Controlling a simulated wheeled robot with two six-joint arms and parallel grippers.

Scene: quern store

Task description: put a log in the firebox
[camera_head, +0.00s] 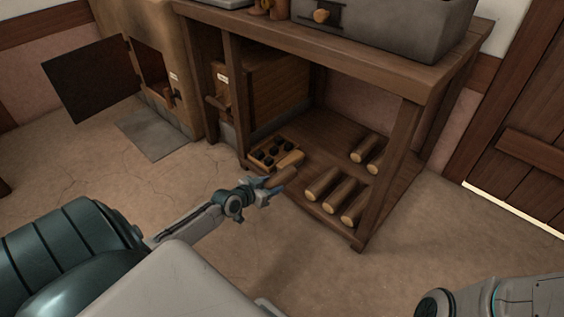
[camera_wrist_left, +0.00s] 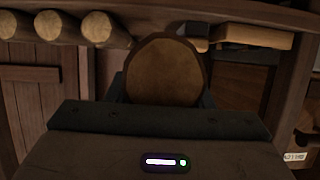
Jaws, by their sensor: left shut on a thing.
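The firebox (camera_head: 152,62) is at the upper left in the head view, a dark opening in a tan stove. Its dark door (camera_head: 92,80) stands open to the left. My left gripper (camera_head: 272,188) is shut on a log (camera_head: 284,176) at the front of the low shelf, well to the right of the firebox. In the left wrist view the round end of this log (camera_wrist_left: 163,70) shows large between the fingers. Several other logs (camera_head: 322,184) lie on the shelf to the right. Part of my right arm shows at the lower right, its gripper out of view.
The wooden bench (camera_head: 350,50) has legs and a low shelf around the logs. A small divided tray (camera_head: 262,153) with dark lumps sits left on the shelf. A wooden box (camera_head: 265,85) stands under the bench. A grey slab (camera_head: 155,135) lies before the firebox. The front floor is clear.

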